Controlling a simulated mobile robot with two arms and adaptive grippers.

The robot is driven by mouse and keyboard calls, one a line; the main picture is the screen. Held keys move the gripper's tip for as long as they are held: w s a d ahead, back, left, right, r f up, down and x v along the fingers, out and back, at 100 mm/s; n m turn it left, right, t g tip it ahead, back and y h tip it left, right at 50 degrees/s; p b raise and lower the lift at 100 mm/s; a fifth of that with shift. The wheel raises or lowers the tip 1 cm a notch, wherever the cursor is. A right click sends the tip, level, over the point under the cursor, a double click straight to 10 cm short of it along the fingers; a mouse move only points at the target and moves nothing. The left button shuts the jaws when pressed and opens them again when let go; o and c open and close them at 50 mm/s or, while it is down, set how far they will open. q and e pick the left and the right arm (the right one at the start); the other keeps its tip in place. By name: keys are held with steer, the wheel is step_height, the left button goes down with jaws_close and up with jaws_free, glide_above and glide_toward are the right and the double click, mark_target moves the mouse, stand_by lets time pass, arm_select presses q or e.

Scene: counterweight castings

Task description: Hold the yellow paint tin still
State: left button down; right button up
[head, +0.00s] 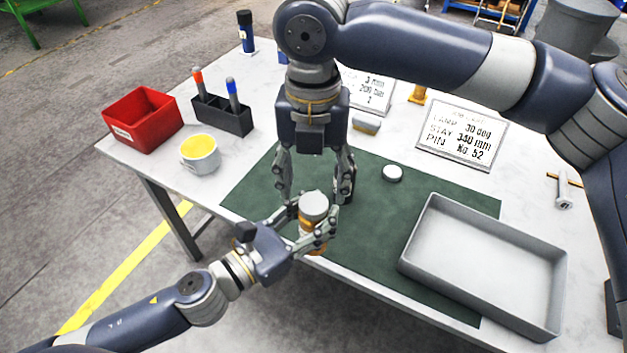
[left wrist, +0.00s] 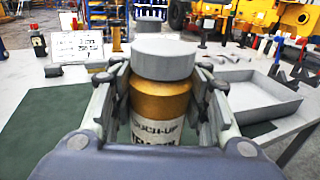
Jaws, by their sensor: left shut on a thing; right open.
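The yellow paint tin (head: 307,228) has an amber body and a pale grey cap (head: 314,203). It stands upright near the front edge of the green mat. My left gripper (head: 307,222) is shut around its body from the lower left. In the left wrist view the tin (left wrist: 160,103) sits between the two fingers, and part of its label reads "TOUCH-UP". I cannot tell whether its base touches the mat. My right gripper (head: 315,193) points down from above, open, its fingers spread on either side of the cap with gaps.
A grey tray (head: 408,262) lies at the right of the green mat (head: 370,240). A small white disc (head: 392,173) lies on the mat. A red bin (head: 143,120), a pen holder (head: 238,121) and a white cup with yellow contents (head: 201,160) stand at the left. A printed sign (head: 462,133) stands behind.

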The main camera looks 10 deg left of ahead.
mark_target(314, 202)
steer(key=shift+c, duration=0.3)
step_height(314, 202, up, 4)
steer(key=shift+f, duration=0.2)
steer(key=shift+s, duration=0.1)
steer(key=shift+f, duration=0.1)
steer(key=shift+f, duration=3.95)
steer(key=c, duration=1.1)
steer(key=o, duration=1.2)
steer(key=shift+c, duration=0.2)
